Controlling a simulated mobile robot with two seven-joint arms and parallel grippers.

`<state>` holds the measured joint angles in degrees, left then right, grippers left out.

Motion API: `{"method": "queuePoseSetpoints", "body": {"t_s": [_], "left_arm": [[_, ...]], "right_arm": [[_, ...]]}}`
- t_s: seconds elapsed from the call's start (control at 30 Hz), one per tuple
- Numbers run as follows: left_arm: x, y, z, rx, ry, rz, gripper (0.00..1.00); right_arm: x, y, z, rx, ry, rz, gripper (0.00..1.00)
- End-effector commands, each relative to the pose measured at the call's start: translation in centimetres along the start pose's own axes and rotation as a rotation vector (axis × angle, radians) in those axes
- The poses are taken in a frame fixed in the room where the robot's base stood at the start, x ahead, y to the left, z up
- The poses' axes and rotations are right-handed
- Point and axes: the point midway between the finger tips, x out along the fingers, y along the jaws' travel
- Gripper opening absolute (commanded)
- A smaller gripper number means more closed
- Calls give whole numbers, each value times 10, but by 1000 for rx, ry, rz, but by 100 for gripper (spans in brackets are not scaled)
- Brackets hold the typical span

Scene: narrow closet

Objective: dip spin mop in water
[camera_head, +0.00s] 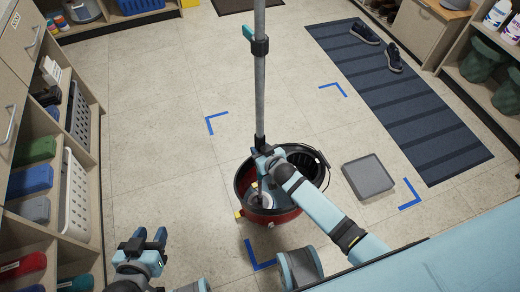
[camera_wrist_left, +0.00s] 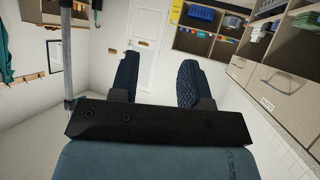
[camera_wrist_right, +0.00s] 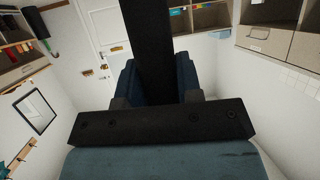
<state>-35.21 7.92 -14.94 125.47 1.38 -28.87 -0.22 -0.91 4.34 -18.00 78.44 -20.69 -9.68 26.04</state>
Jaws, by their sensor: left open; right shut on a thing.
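The spin mop's long grey handle (camera_head: 260,95) stands nearly upright in the head view, with a teal clip and dark collar partway up. The red bucket (camera_head: 272,216) with a black rim stands on the floor. The handle's lower end goes down into the bucket, where a pale round part shows; my arm hides some of it. My right gripper (camera_head: 262,154) is shut on the handle just above the bucket. In the right wrist view the dark shaft (camera_wrist_right: 153,60) runs between its fingers. My left gripper (camera_head: 146,240) is open and empty, left of the bucket.
Blue corner marks (camera_head: 217,122) surround the bucket. A grey square pad (camera_head: 368,177) lies right of it. A striped dark mat (camera_head: 395,95) with shoes (camera_head: 380,45) lies further right. Shelves (camera_head: 75,150) line the left side. Floor left of the bucket is clear.

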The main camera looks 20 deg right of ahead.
Motion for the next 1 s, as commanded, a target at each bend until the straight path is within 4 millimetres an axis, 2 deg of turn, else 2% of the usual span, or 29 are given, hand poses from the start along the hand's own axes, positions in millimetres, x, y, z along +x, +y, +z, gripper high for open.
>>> {"method": "queuePoseSetpoints", "body": {"t_s": [0.03, 0.23, 0.6, 1.0], "left_arm": [[-4, 0, -6, 3, -8, -4, 43], [-7, -5, -1, 8, -45, -18, 43], [-16, -4, -12, -21, -77, -20, 43], [-14, -4, -10, -39, -87, -24, 43]], "right_arm": [[-4, 0, -14, 1, 6, -1, 0], [-12, 0, -33, 0, 6, -1, 0], [-26, 0, -68, 1, 6, -1, 0], [-29, 0, -73, 0, 5, -1, 0]]}}
